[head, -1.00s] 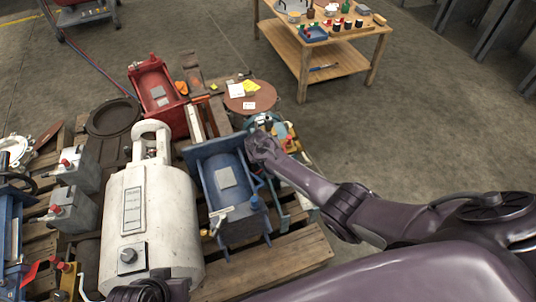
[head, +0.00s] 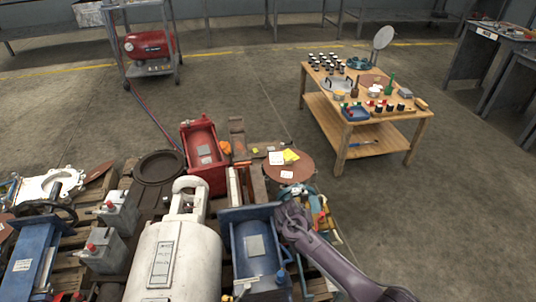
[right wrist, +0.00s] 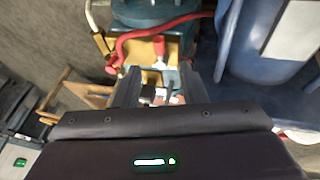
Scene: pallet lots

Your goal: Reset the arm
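My right arm comes in from the lower right in the head view. Its end, with the right gripper (head: 287,214), is just right of a blue open box-like part (head: 240,218) on the pallet. The fingertips are hard to make out there. In the right wrist view the right gripper (right wrist: 160,82) has its two dark fingers apart, with nothing clearly held between them. A yellow block with a red hose (right wrist: 148,50) lies beyond the fingers, and a blue part (right wrist: 262,75) is at the right. My left gripper is not in view.
The pallet is crowded: a white cylinder (head: 172,262), a red box-like part (head: 203,153), a brown disc (head: 289,167) and grey blocks (head: 119,212). A wooden table (head: 365,125) with small items stands behind right. A red compressor (head: 150,45) is far left. Floor between is clear.

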